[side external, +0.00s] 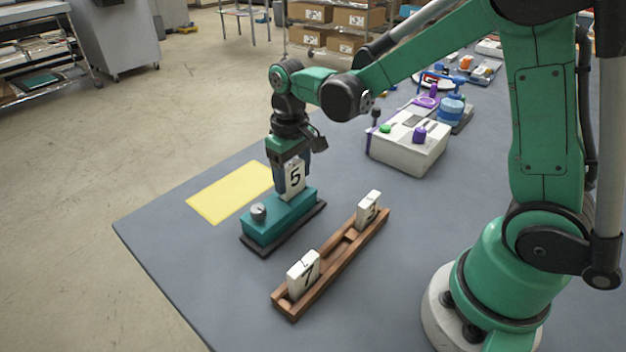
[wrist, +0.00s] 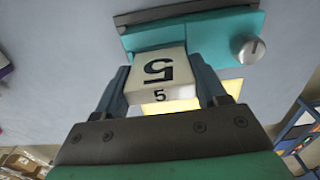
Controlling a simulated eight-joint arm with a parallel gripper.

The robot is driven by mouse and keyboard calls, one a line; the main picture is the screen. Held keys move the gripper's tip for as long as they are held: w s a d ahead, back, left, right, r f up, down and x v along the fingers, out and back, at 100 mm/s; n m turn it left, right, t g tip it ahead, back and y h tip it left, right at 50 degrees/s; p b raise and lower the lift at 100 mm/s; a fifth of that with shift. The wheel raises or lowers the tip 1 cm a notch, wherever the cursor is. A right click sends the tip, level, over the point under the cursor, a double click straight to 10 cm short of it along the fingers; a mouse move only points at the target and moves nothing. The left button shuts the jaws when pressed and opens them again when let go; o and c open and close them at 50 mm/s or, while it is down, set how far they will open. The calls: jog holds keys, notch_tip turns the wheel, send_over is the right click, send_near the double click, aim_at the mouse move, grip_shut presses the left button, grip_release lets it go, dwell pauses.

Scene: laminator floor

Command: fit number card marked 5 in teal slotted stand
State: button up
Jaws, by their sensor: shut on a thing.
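The white number card marked 5 (side external: 295,178) is upright at the teal slotted stand (side external: 279,220), over its end away from the silver knob. My gripper (side external: 292,175) is shut on this card from above. In the wrist view the card (wrist: 158,78) sits between both fingers of my gripper (wrist: 163,88), with the teal stand (wrist: 215,38) just beyond it. The card's lower edge meets the stand's top in the picture; I cannot tell how deep it sits in the slot, which is hidden.
A wooden rack (side external: 335,262) beside the stand holds a card marked 7 (side external: 303,273) and another card (side external: 368,209) with an unclear mark. A yellow sheet (side external: 228,192) lies behind the stand. A white box (side external: 408,143) with purple and green parts stands farther back.

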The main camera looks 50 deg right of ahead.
jog(key=shift+f, duration=0.55)
dwell(1.0)
jog(key=o, duration=1.3)
jog(key=shift+r, duration=0.1)
jog(key=shift+r, duration=3.7)
jog(key=shift+s+r, duration=0.15)
jog(key=shift+s, duration=0.1)
jog(key=s+t, duration=0.7)
jog(key=shift+s+a+r, duration=0.2)
jog(key=shift+r, duration=0.25)
